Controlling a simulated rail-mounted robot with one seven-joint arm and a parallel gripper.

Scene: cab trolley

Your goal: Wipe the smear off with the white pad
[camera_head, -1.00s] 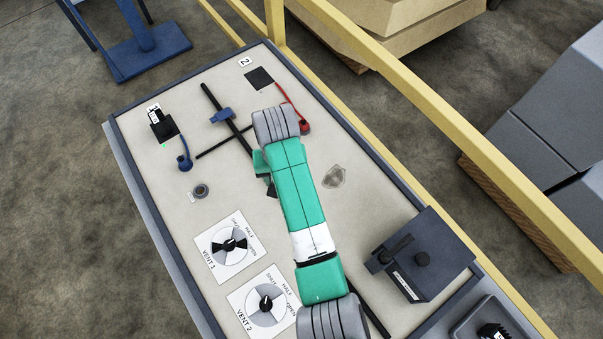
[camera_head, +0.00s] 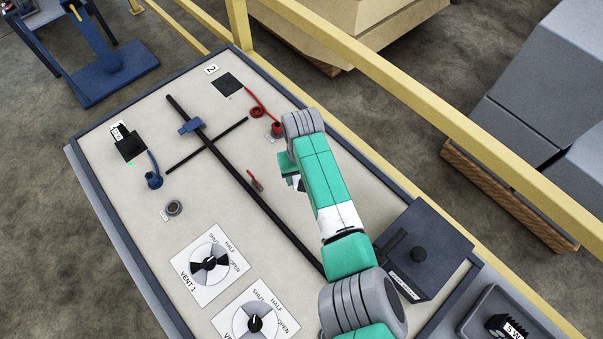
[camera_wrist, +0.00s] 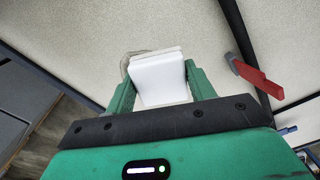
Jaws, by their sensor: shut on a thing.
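My gripper (camera_wrist: 160,84) is shut on the white pad (camera_wrist: 161,72), which sits between the two green fingers in the wrist view. In the head view my gripper (camera_head: 293,178) is over the right part of the pale panel (camera_head: 215,125), and my arm covers most of the pad. In the wrist view a greyish edge of the smear (camera_wrist: 126,63) shows just past the pad's upper left side; the rest of it is hidden behind the pad. The smear is hidden by my arm in the head view. I cannot tell whether the pad touches the panel.
A red lever (camera_head: 256,181) stands left of my gripper, near a long black rail (camera_head: 235,175). A red plug (camera_head: 277,129) lies beyond. A dark box (camera_head: 425,245) with a knob stands at right. A yellow handrail (camera_head: 400,95) runs along the right edge.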

